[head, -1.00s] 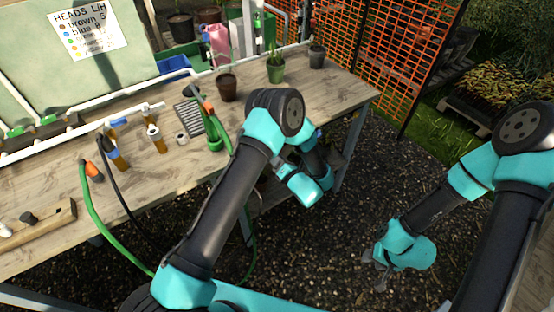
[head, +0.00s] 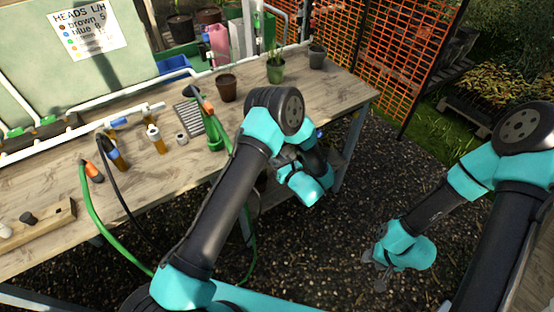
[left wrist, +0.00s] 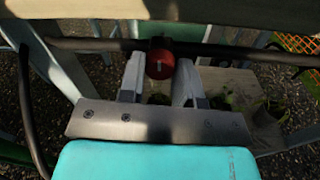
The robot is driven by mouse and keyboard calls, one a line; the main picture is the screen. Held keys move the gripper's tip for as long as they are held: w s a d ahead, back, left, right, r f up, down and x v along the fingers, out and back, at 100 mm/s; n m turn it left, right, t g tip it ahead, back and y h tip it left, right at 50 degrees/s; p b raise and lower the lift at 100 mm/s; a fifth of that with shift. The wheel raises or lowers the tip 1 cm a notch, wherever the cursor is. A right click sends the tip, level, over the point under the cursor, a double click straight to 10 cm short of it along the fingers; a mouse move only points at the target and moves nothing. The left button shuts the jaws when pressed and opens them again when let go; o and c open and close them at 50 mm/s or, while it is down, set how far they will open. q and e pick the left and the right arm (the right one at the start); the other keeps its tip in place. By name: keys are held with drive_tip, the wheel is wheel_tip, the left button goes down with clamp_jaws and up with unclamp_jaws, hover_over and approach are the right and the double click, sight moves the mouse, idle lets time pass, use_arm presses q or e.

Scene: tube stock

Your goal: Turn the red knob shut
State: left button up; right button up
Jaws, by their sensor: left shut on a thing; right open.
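The red knob (left wrist: 160,65) sits on a dark pipe (left wrist: 90,44) in the left wrist view. My left gripper (left wrist: 161,77) has one finger on each side of the knob and is shut on it. In the head view the knob and the left fingertips are hidden behind my left arm, by the bench's front edge. My right gripper (head: 382,263) is open and empty above the gravel at right, well away from the bench.
The wooden bench (head: 180,185) has a green hose (head: 97,215), a black hose, several pots and capped bottles on it. A pale beam (left wrist: 160,10) runs above the pipe in the left wrist view. Gravel is clear at right.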

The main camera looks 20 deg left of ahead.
idle(0.4)
use_arm(q)
drive_tip(key=o, duration=0.9)
drive_tip(key=shift+o, duration=0.2)
drive_tip(key=shift+d, duration=0.1)
drive_tip(key=v, duration=1.7)
drive_tip(key=shift+s, duration=0.15)
